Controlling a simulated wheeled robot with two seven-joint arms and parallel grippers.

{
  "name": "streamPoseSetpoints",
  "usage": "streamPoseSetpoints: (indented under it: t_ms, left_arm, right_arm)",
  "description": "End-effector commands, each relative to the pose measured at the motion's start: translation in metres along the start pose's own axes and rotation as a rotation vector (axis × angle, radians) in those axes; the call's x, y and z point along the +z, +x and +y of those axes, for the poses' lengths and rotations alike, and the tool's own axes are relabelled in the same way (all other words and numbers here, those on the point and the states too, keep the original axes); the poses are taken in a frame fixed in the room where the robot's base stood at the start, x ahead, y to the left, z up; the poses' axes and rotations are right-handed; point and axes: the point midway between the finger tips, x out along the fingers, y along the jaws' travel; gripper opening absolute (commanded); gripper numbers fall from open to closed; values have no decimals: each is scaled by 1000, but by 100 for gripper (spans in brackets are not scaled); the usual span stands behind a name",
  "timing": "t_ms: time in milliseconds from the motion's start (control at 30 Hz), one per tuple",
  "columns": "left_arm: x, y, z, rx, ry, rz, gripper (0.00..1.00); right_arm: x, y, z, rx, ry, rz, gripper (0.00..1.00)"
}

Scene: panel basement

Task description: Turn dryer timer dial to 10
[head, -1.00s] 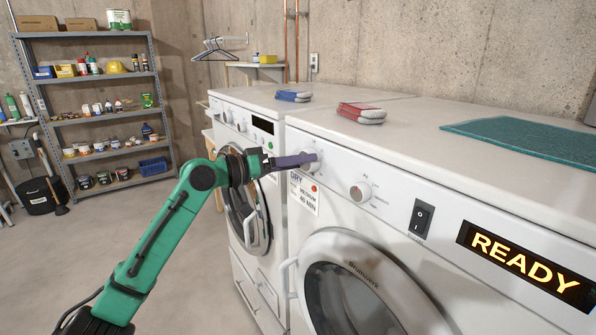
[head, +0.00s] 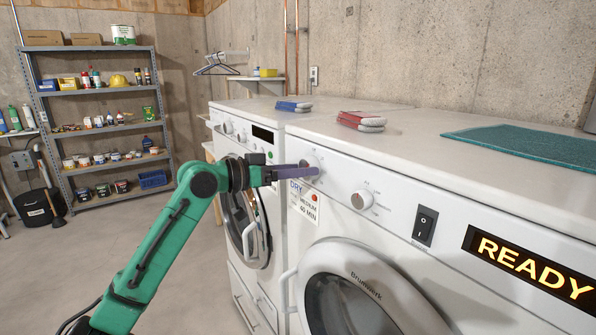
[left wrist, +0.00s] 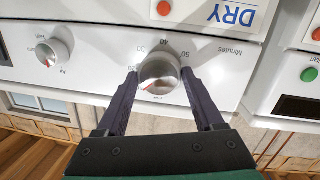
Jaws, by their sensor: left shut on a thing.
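The timer dial is a round silver knob on the front panel of the near white dryer. It shows in the left wrist view (left wrist: 160,72) and, partly hidden by my fingers, in the head view (head: 308,160). The wrist picture is upside down; numbers including 30, 40 and 50 and the word Minutes ring the dial. A red mark shows on the knob at its lower left in that view; the exact number it points to is unclear. My left gripper (head: 316,171) has its dark purple fingers on both sides of the knob, shut on it.
A second dial (head: 362,199), a rocker switch (head: 424,225) and a lit READY display (head: 530,265) are to the right. A DRY MEDIUM 40 MIN card (head: 304,207) is below the timer dial. Folded cloths (head: 361,121) and a teal mat (head: 520,144) lie on top.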

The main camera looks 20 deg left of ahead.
Motion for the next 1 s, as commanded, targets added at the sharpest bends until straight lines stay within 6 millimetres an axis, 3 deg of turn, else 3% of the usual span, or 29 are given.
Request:
streamPoseSetpoints:
  t_ms: [100,133,200,500,667,767,1000]
  left_arm:
    - [-2,-1,0,0,1,6,14]
    - [-2,-1,0,0,1,6,73]
    - [-2,-1,0,0,0,5,99]
    - [-1,-1,0,0,-1,2,99]
    - [2,-13,-1,-1,-2,2,99]
    - [5,-33,-2,-3,1,1,99]
    - [7,-102,-3,-4,-1,3,99]
  right_arm:
    - [0,0,0,0,0,0,50]
    - [0,0,0,0,0,0,50]
    - [0,0,0,0,0,0,50]
    - [0,0,0,-1,0,0,50]
    - [0,9,-1,-1,0,0,50]
    - [1,20,-1,-1,0,0,50]
    - [4,52,-3,-3,0,1,50]
